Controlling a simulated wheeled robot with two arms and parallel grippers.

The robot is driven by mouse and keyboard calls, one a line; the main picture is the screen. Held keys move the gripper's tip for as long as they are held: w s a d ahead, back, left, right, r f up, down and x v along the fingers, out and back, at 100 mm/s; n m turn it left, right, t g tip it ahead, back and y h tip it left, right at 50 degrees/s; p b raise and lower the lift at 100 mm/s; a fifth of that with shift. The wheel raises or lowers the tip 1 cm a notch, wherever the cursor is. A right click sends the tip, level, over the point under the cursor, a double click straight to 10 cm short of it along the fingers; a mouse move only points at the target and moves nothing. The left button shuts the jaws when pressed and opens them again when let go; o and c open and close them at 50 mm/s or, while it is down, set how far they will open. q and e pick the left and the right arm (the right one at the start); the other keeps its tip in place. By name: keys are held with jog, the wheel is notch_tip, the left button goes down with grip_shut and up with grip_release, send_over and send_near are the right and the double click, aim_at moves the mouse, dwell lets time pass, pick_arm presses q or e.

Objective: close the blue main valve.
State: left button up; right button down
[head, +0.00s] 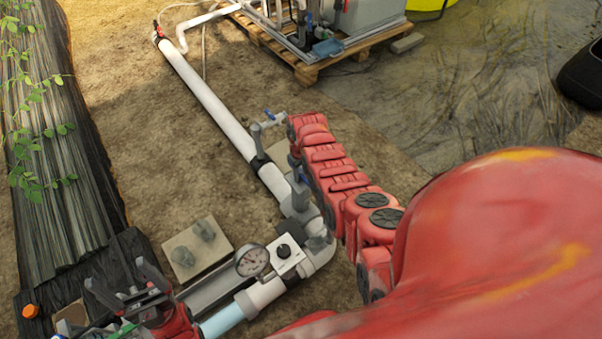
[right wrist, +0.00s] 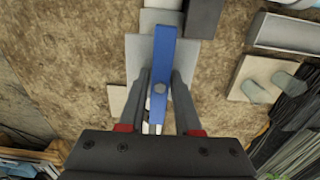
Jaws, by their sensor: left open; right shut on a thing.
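The blue main valve's lever handle (right wrist: 164,52) fills the middle of the right wrist view. My left gripper (head: 115,275) is open and empty at the lower left.
A white pipe (head: 210,92) runs to a pallet (head: 305,70) with equipment at the back. A pressure gauge (head: 252,261) and a white box (head: 287,256) sit on the lower pipe. A concrete block (head: 183,262) lies left of them. Dark slatted material (head: 60,190) lines the left side.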

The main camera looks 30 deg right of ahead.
jog(key=m, duration=0.5)
jog(key=shift+s+f, duration=0.15)
jog(key=m, duration=0.3)
jog(key=shift+m, duration=0.4)
jog(key=m+p, duration=0.1)
jog(key=m, duration=0.4)
jog(key=shift+s+a+m, duration=0.1)
jog(key=shift+m, duration=0.3)
jog(key=m, duration=0.3)
jog(key=shift+m, duration=0.9)
